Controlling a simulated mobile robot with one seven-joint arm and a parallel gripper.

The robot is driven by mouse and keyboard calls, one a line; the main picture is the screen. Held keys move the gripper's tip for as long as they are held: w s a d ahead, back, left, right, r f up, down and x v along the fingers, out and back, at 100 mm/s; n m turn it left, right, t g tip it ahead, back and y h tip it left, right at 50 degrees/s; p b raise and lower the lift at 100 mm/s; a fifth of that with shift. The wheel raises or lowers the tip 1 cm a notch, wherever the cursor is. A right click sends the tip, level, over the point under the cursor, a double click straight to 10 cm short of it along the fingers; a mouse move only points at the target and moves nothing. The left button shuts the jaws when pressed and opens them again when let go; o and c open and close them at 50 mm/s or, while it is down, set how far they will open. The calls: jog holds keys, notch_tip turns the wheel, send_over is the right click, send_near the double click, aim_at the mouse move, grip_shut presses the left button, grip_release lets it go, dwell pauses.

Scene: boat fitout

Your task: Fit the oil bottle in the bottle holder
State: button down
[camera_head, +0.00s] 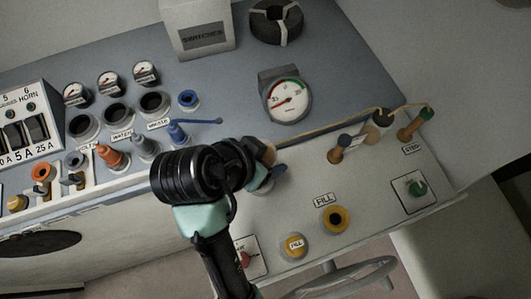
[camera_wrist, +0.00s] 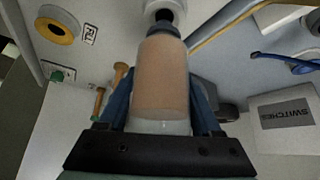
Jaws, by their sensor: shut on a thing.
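My gripper (camera_wrist: 160,105) is shut on the oil bottle (camera_wrist: 160,75), a tan, cloudy bottle with a grey shoulder and a dark tip. One blue finger lies along each side of it. The bottle's lower end is hidden by the gripper body.
A round gauge (camera_head: 288,97) stands behind my gripper, with a cord (camera_head: 335,128) running right. A blue-handled tool (camera_head: 192,132) and several plugs are left. A yellow fill ring (camera_head: 334,219) is in front.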

jog(key=shift+f+b, duration=0.8)
jog(key=shift+f, duration=0.55)
grip_release()
jog(key=p+v, duration=0.8)
jog(key=v, duration=0.5)
jog(key=shift+p, duration=0.35)
jog(key=shift+w, duration=0.1)
